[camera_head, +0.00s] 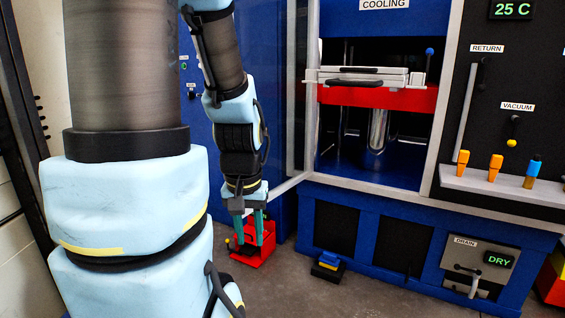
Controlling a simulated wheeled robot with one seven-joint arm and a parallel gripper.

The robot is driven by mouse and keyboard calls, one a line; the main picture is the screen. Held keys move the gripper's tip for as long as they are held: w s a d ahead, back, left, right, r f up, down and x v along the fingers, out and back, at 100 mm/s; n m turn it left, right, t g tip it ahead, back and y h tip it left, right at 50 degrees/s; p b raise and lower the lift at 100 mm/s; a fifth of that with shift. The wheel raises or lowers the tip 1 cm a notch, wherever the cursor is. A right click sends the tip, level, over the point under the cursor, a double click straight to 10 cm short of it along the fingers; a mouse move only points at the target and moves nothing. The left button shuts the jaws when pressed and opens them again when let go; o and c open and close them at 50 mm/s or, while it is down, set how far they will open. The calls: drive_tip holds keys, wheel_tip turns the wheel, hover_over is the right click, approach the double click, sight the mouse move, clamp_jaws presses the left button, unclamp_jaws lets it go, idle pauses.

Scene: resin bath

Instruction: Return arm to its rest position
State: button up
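My arm is bent down in front of the blue machine. My gripper (249,228) points downward at its end, and its two teal fingers are apart. A red device (262,252) low on the floor shows behind and below the fingertips. I cannot tell whether the fingers touch it. No held object shows clearly between the fingers.
The blue press marked COOLING (370,170) stands right of my gripper, with a red platen (380,97). A control panel (520,80) with levers is further right. A small blue and yellow block (327,265) lies on the grey floor. Floor at the front centre is clear.

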wheel_tip(320, 180, up, 19)
drive_tip(key=p, duration=1.7)
drive_tip(key=shift+w, duration=0.15)
drive_tip(key=shift+f, duration=0.1)
